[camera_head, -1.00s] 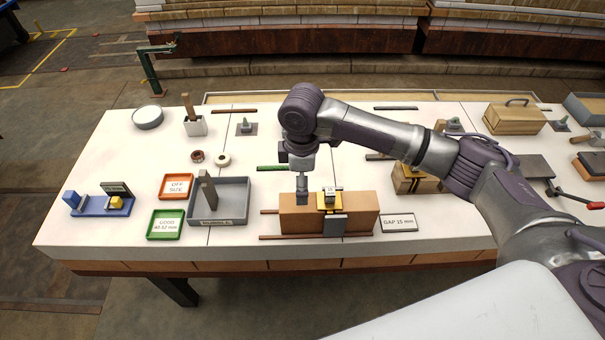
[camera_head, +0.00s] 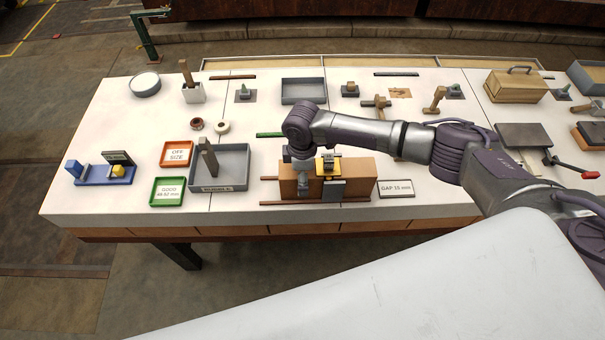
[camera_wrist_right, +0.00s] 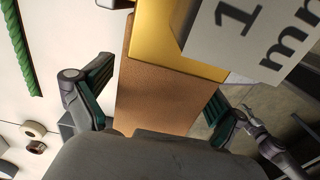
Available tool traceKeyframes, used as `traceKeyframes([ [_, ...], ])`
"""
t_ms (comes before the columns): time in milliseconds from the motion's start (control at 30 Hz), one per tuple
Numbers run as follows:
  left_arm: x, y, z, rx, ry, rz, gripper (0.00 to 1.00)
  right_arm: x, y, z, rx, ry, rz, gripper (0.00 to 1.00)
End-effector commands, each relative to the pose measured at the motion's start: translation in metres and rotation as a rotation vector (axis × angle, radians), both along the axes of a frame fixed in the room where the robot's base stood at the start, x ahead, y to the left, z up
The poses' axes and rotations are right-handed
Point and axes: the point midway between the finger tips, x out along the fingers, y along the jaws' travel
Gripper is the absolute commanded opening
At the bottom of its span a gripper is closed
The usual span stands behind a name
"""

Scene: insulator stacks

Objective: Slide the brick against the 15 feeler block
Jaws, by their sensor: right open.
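The orange-brown brick (camera_head: 287,184) stands on the white bench, left of the yellow 15 feeler block (camera_head: 328,165) with its grey front plate (camera_head: 334,188). A similar brick (camera_head: 362,182) stands right of the feeler. My right gripper (camera_head: 303,187) is down over the left brick. In the right wrist view the open fingers (camera_wrist_right: 160,88) lie either side of the brown brick (camera_wrist_right: 160,100); contact is unclear. The brick's edge borders the yellow feeler block (camera_wrist_right: 165,40) with no clear gap visible. A tilted "mm" label (camera_wrist_right: 255,30) hangs over it. My left gripper is not in view.
A "GAP 15 mm" card (camera_head: 396,188) lies right of the bricks. A grey tray (camera_head: 232,182) with an upright piece stands to the left, beside green (camera_head: 168,192) and orange (camera_head: 176,154) trays. My right arm hides part of the bench behind it.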

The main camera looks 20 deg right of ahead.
Motion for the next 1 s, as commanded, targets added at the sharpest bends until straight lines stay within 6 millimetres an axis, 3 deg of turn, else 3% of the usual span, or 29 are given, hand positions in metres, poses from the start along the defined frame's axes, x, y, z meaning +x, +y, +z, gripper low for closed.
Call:
traceKeyframes([
  [333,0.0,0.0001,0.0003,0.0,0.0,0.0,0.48,-0.0002,-0.0004,-0.0047,-0.001,0.0,0.0,0.96],
  [867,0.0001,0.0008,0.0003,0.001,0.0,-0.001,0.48,-0.0002,-0.0004,-0.0043,-0.001,0.0,0.0,0.09],
  [1000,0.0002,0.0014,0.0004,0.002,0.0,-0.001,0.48,-0.0002,-0.0005,-0.0043,-0.001,0.0,-0.001,0.09],
])
